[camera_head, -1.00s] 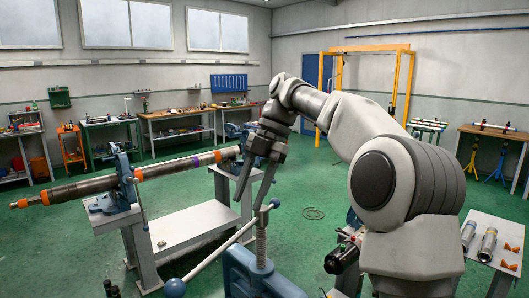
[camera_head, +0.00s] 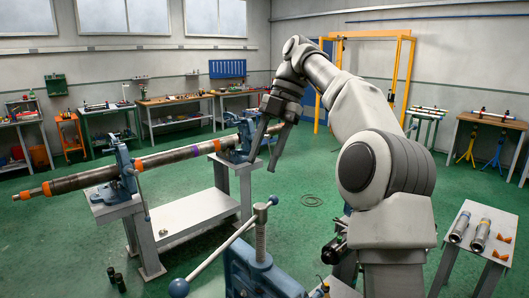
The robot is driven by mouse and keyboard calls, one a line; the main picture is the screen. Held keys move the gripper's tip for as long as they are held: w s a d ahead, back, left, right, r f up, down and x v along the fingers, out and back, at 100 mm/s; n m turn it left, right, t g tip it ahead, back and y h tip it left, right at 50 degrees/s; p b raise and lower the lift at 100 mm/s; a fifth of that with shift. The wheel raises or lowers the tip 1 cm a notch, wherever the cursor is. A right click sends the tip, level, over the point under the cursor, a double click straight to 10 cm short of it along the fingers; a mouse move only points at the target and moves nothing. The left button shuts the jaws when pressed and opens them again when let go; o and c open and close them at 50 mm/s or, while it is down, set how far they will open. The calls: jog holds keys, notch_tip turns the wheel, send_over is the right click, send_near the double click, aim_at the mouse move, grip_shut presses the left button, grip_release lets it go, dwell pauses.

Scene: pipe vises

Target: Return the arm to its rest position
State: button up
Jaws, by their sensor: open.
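My gripper (camera_head: 264,152) is in the middle of the head view, fingers pointing down and apart, with nothing between them. It hangs in front of the right end of a long pipe (camera_head: 165,158). My arm rises from the lower right and bends over toward the gripper. The pipe, with orange and purple bands, lies in a blue vise (camera_head: 124,172) at the left and reaches a second blue vise (camera_head: 236,140) at the right. My gripper partly covers that second vise.
A pale bench (camera_head: 190,217) carries the two vises. Another blue vise (camera_head: 258,262) with a long handle stands close in front. A small table (camera_head: 471,208) at the right holds metal cylinders (camera_head: 480,236) and orange pieces. Workbenches line the walls. Green floor (camera_head: 315,170) is open behind my arm.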

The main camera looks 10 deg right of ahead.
jog(key=shift+a, duration=0.15)
jog(key=s+a+f+m+t+h+b, duration=0.1)
jog(key=s+a+f+m+t+h, duration=0.15)
jog(key=s+m, duration=0.4)
jog(key=s+a+f+m+t+h+b, duration=0.1)
jog(key=s+a+f+m+b, duration=0.15)
jog(key=s+m, duration=0.35)
jog(key=s+d+f+m+t, duration=0.2)
jog(key=s+f+m, duration=0.5)
jog(key=s+d+f+m+t+h, duration=0.1)
jog(key=s+d+f+m+t, duration=0.1)
jog(key=s+f+m, duration=0.4)
jog(key=shift+s+d+f+m+b, duration=0.45)
jog(key=shift+s+d+m, duration=0.35)
jog(key=shift+m, duration=0.45)
